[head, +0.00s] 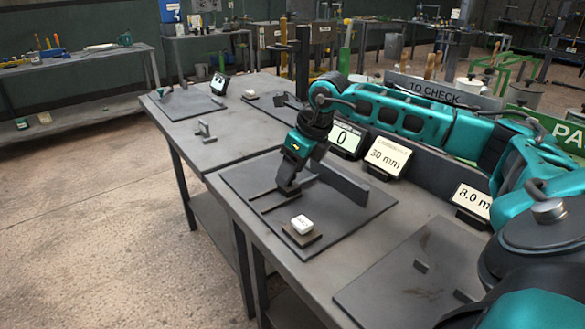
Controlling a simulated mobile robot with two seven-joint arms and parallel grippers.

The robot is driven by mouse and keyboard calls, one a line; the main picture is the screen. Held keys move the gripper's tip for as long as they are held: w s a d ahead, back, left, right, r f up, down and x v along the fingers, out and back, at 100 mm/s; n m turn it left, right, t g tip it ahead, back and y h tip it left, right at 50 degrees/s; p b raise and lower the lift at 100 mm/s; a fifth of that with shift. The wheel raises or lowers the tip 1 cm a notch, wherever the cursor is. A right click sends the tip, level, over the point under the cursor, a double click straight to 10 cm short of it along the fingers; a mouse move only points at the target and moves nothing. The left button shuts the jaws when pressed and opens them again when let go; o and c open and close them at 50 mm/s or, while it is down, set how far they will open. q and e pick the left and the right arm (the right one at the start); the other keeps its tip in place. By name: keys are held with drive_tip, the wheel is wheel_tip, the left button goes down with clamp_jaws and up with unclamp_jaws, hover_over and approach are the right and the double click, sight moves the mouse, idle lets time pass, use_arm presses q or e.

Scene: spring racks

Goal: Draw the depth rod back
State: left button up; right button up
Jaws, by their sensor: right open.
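My right gripper (289,189) reaches in from the right and points down over a dark fixture plate (350,214) on the near table. It is open, with its fingertips low by the plate. A thin dark bar (263,195) lies on the plate just left of the fingers. A taller dark block (342,182) stands just right of them. I cannot tell which piece is the depth rod, or whether the fingers touch or straddle anything; the gripper hides part of this spot. My left gripper is not in view.
A white button on a dark base (302,228) sits at the plate's front. Behind stand a display reading 0 (345,138), a "30 mm" card (388,156) and an "8.0 m" card (471,200). Another dark plate (385,290) lies at front right. The floor at left is clear.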

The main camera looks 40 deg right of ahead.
clamp_jaws()
idle(0.5)
drive_tip(key=shift+a, duration=0.1)
